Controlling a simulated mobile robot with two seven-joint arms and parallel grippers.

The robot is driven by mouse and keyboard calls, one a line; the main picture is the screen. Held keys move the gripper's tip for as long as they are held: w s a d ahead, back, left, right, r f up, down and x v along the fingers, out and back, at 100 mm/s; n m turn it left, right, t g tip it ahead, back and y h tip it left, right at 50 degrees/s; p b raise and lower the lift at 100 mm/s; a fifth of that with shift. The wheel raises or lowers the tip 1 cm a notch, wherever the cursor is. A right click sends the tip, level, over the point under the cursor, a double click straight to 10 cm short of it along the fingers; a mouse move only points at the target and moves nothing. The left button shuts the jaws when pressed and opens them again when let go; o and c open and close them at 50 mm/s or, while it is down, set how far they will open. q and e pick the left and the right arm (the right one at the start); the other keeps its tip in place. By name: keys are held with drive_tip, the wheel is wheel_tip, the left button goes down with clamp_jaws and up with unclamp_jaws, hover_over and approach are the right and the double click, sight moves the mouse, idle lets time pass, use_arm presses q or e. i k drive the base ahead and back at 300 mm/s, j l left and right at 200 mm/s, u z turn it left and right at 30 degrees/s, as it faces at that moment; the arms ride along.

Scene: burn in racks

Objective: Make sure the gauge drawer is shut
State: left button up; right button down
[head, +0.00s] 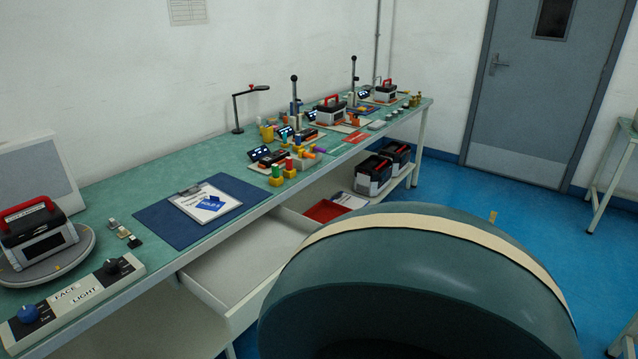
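A white drawer (225,278) under the long workbench is pulled out, its tray showing below the bench's front edge. The visible part of its inside looks empty. Its right part is hidden behind a large rounded dark teal shape with a cream band in the foreground, which I cannot identify. No label on the drawer is readable, so I cannot confirm that it is the gauge drawer. Neither of my grippers is in view.
The green-topped workbench (110,206) carries a blue mat (158,223) with a clipboard, a "FACE LIGHT" control box (75,302), a turntable with a red-handled case, and several instruments farther back. A red tray (326,211) and cases sit low beneath. Blue floor is open toward the door (522,100).

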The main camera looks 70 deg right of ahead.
sight(234, 278)
drive_tip(key=l+z, duration=0.1)
drive_tip(key=z, duration=1.9)
drive_tip(key=i+j+u, duration=0.2)
drive_tip(key=j, duration=0.2)
